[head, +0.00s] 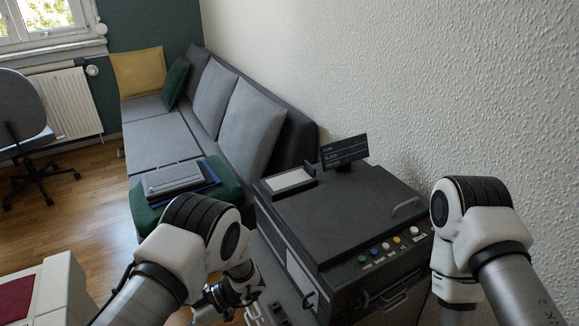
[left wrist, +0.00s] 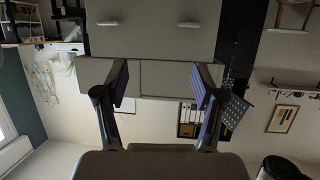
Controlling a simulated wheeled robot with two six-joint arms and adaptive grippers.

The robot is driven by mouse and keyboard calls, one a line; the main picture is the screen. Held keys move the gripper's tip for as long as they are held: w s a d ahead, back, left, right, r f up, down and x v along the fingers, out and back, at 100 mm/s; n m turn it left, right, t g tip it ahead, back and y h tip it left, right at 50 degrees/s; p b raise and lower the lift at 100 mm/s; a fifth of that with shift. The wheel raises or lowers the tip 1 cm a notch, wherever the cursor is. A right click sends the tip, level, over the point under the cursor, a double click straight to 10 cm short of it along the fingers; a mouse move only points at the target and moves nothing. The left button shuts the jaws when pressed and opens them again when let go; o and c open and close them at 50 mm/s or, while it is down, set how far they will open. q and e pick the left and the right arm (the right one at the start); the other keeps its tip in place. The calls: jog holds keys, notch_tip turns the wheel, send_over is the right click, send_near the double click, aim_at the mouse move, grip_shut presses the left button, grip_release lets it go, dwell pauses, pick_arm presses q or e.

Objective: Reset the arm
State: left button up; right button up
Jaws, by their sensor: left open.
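My left arm (head: 185,245) comes in from the lower left in the head view, bent at a joint, with its wrist pointing down in front of the grey machine. My left gripper (left wrist: 160,92) shows in the left wrist view with its two dark fingers spread apart and nothing between them. My right arm (head: 475,235) stands at the lower right in the head view, beside the machine's right end. The right gripper is out of the picture.
A dark grey copier-like machine (head: 345,225) with coloured buttons and a small screen (head: 344,152) stands in front of me near the white wall. Behind it is a grey sofa (head: 165,140) with cushions. A white cabinet (head: 55,285) is at lower left.

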pick_arm(q)
jog(key=w+a+m+t+h+p, duration=0.15)
jog(key=a+m+t+p, duration=0.25)
jog(key=a+m+t, duration=0.7)
jog(key=s+d+m+g+h+p, duration=0.1)
jog(key=s+d+m+g+h, duration=0.2)
jog(key=s, duration=0.7)
jog(key=s+d+f+m+g+h+p, duration=0.1)
jog(key=s+d+m+g+h+p, duration=0.1)
jog(key=s+d+m+h, duration=0.6)
jog(key=s+d, duration=0.1)
jog(key=s, duration=0.2)
jog(key=shift+d+g+h+p, duration=0.3)
jog(key=shift+d+g+h, duration=0.05)
jog(key=shift+g, duration=0.05)
pick_arm(e)
notch_tip(320, 180, up, 8)
jog(key=shift+w+a, duration=0.25)
jog(key=shift+f, duration=0.1)
